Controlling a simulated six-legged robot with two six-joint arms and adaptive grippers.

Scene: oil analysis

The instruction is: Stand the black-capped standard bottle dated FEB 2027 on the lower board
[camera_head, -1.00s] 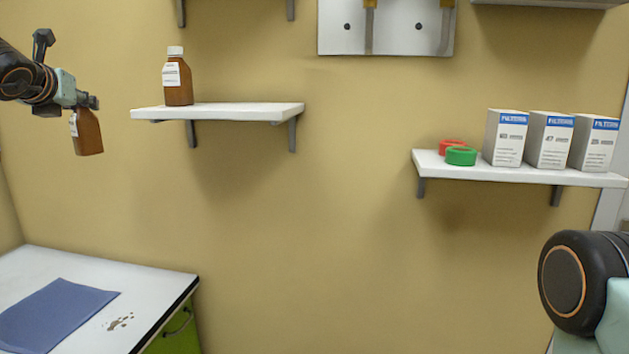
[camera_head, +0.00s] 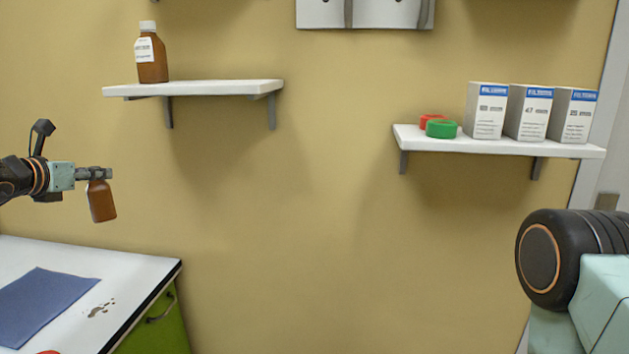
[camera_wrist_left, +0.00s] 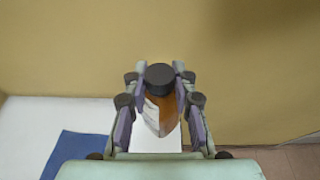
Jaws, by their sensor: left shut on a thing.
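My left gripper (camera_head: 96,173) is shut on a brown bottle (camera_head: 101,202), which hangs slightly tilted in the air, left of and below the left wall board. In the left wrist view the bottle (camera_wrist_left: 160,106) shows a black cap (camera_wrist_left: 160,76) between the two fingers, with part of a white label; its date cannot be read. The left wall board (camera_head: 205,88) holds a white-capped brown bottle (camera_head: 152,58) at its left end. My right gripper is out of view; only part of my right arm shows at the lower right.
A white-topped bench (camera_head: 150,268) with a blue mat (camera_head: 42,302) and brown spots stands at the lower left. The right wall board (camera_head: 500,145) carries a red ring, a green ring (camera_head: 441,129) and three white boxes (camera_head: 528,113). The left board's middle and right are bare.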

